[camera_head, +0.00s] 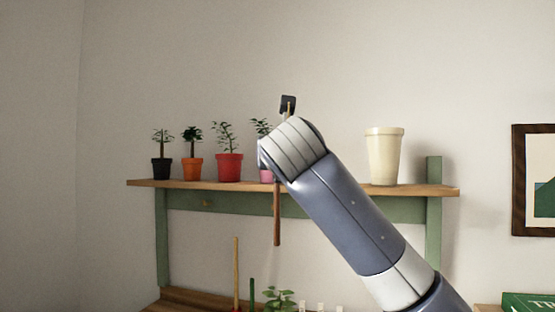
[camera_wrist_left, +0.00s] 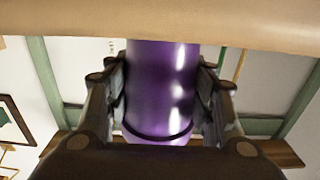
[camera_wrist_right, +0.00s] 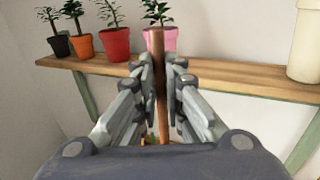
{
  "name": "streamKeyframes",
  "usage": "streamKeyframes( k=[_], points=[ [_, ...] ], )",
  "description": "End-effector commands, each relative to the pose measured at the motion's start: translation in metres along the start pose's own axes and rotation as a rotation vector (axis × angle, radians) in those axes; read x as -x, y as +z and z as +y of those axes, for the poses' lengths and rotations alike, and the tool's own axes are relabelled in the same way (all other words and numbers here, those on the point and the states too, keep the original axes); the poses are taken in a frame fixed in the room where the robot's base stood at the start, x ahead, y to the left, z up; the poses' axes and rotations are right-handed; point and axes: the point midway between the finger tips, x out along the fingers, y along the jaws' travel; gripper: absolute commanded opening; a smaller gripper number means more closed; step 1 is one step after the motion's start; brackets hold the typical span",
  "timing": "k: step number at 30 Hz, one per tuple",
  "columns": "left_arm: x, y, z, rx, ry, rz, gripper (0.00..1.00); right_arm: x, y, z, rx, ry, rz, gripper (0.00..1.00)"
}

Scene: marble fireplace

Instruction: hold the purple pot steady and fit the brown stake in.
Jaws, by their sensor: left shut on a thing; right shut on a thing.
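The purple pot (camera_wrist_left: 160,85) is glossy and fills the middle of the left wrist view, with a dark ring near one end. My left gripper (camera_wrist_left: 162,100) is shut on its sides. The head view shows neither the pot nor my left gripper. The brown stake (camera_head: 277,215) hangs roughly upright in the head view, its middle hidden by my right arm. In the right wrist view the stake (camera_wrist_right: 158,50) stands between the fingers of my right gripper (camera_wrist_right: 160,85), which is shut on it. The stake is apart from the pot.
A wooden shelf (camera_head: 340,188) carries small plants in black, orange, red and pink pots (camera_head: 229,167) and a cream pot (camera_head: 385,155). Below it are upright sticks (camera_head: 236,270) and a leafy plant (camera_head: 279,300). A tan surface (camera_wrist_left: 160,25) crosses the left wrist view beside the purple pot.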

Motion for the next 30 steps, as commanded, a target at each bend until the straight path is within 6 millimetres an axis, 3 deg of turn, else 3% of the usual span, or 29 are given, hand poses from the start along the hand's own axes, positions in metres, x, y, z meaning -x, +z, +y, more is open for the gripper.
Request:
streamKeyframes(
  k=[15, 30],
  points=[
    [0.0, 0.0, 0.0, 0.0, 0.0, 0.0, 0.18, 0.0, 0.016, 0.0, 0.0, 0.001, 0.0, 0.0],
    [0.0, 0.0, 0.0, 0.0, 0.0, 0.001, 0.18, 0.0, 0.019, 0.0, 0.0, 0.001, -0.001, 0.0]
  ],
)
